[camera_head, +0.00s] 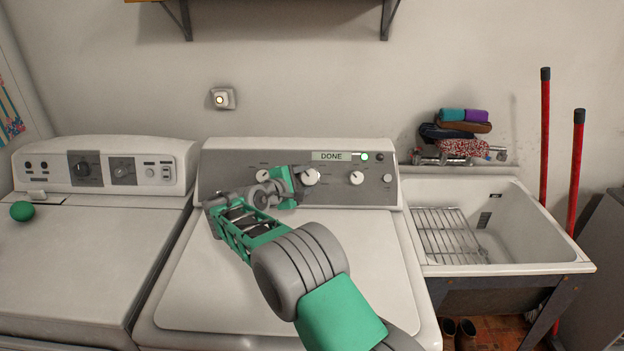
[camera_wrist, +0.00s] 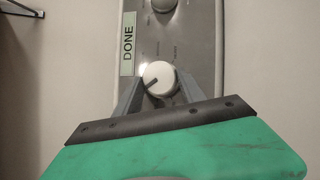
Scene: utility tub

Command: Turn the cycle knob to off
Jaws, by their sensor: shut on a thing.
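The washer's grey control panel (camera_head: 340,192) holds a row of white round knobs. The middle knob (camera_head: 311,177) sits below the display reading DONE (camera_head: 331,156). My gripper (camera_head: 301,178) reaches the panel from the front left and is shut on this knob. In the wrist view, the knob (camera_wrist: 158,78) lies between the two grey fingers (camera_wrist: 157,88), with its dark pointer line toward the picture's lower left. The dial labels are too small to read for certain.
A second machine (camera_head: 80,250) with dark knobs stands on the left, with a green ball (camera_head: 21,211) on top. A white tub (camera_head: 520,225) with a wire rack (camera_head: 450,235) is on the right. Red-handled poles (camera_head: 576,170) lean beyond it. The washer lid (camera_head: 200,290) is bare.

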